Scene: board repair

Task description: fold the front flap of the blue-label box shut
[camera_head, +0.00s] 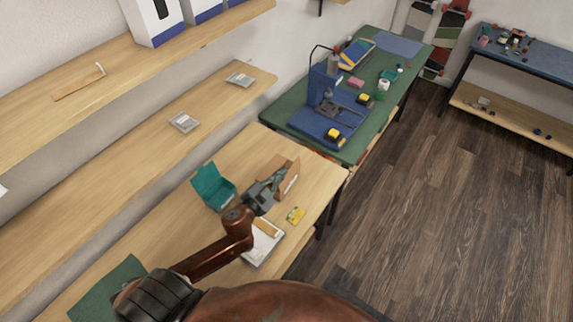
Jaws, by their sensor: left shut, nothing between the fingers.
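A small brown cardboard box (291,181) stands on the wooden table, right beside my left gripper. It looks open, with a panel raised at the back. A blue label on it is too small or hidden to make out. My left gripper (269,193) is shut and empty, its fingers at the box's near left side. The gripper hides part of the box and its front flap; I cannot tell whether they touch. My right gripper is not in view.
A teal open-lidded box (212,187) stands left of the gripper. A green workbench (345,150) with a blue press stands beyond. Shelves run along the left wall.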

